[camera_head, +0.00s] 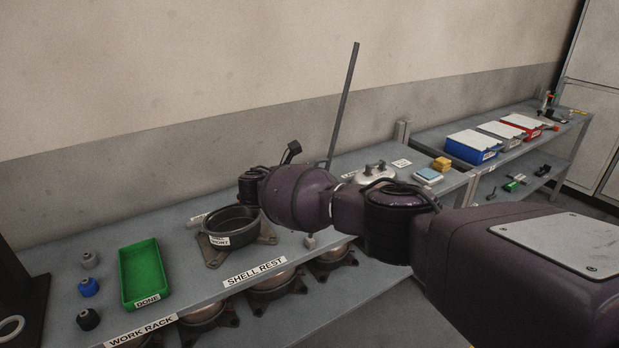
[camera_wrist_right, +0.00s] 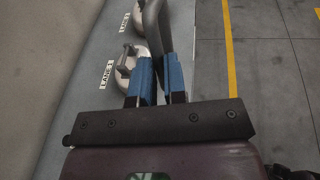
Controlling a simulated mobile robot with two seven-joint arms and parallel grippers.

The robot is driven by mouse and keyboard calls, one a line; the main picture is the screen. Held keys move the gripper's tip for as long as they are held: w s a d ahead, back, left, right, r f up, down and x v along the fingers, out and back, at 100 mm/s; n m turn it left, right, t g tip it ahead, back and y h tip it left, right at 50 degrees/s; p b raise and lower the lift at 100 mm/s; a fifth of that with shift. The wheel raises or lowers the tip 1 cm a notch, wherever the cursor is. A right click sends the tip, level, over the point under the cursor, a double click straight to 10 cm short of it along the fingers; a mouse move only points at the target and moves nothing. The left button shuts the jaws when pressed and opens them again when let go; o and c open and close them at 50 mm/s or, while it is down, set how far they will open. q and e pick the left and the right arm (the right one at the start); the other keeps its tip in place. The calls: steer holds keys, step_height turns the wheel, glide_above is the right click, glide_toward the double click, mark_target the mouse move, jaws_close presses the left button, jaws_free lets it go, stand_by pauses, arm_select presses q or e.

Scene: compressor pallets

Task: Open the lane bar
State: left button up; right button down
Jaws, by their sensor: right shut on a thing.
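The lane bar (camera_head: 346,100) shows in the head view as a long thin grey bar. It stands up steeply above the rack, leaning with its top to the right, and its lower part passes behind my right arm. In the right wrist view, my right gripper (camera_wrist_right: 160,75) has its blue fingers shut on a dark grey length of bar (camera_wrist_right: 153,28), apparently the lane bar. In the head view this grip is hidden by my arm. A lidded shell (camera_wrist_right: 126,72) beside the "LANE 1" label (camera_wrist_right: 106,75) lies left of the fingers. My left gripper is not in view.
The work rack holds a green tray (camera_head: 123,275), a black pot (camera_head: 233,226) on a mount, and several small knobs. A metal lid (camera_head: 376,172) sits behind my arm. Blue (camera_head: 470,148) and red bins stand on the right-hand table. Yellow floor lines (camera_wrist_right: 229,50) run beside the rack.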

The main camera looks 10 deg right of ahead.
steer(key=shift+a, duration=0.15)
steer(key=c, duration=1.2)
jaws_free()
steer(key=shift+o, duration=0.2)
steer(key=v, duration=1)
steer(key=shift+s+a, duration=0.2)
steer(key=shift+a, duration=0.15)
